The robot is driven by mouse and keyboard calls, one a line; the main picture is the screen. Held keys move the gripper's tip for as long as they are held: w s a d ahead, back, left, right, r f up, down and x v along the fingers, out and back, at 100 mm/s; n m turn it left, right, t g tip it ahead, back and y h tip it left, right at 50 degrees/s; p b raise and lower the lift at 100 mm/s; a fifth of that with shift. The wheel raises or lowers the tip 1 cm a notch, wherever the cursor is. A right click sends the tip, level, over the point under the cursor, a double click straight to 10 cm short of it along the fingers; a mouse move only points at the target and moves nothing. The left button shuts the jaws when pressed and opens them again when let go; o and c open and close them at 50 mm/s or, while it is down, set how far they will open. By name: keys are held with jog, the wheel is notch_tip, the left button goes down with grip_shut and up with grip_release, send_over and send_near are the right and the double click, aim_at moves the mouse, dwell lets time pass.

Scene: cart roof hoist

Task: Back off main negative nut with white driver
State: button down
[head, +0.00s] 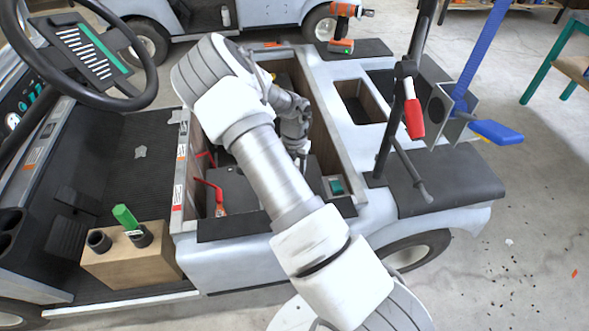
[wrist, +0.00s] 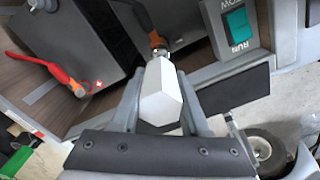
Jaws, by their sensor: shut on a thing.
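My gripper (wrist: 161,88) is shut on the white driver (wrist: 160,95), with a finger on either side of its faceted handle. The driver's metal tip points away from me to a fastener (wrist: 161,52) at the end of a dark cable with an orange-brown lug (wrist: 155,40). Whether the tip is seated on the nut or just short of it I cannot tell. In the head view my arm crosses the open battery bay, and the driver and that nut are hard to make out there.
A red cable (wrist: 60,78) lies left of the driver by the dark battery (head: 245,190). A green RUN/TOW switch (wrist: 237,25) is close on the right. A green-handled tool (head: 125,216) stands in a wooden block (head: 130,265). A red-handled tool (head: 413,118) hangs by the roof post.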

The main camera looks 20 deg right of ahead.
jog(key=shift+f, duration=0.4)
jog(key=shift+f+b, duration=0.55)
jog(key=shift+f, duration=0.45)
jog(key=shift+r, duration=0.1)
jog(key=shift+r+p, duration=3.4)
jog(key=shift+r, duration=0.1)
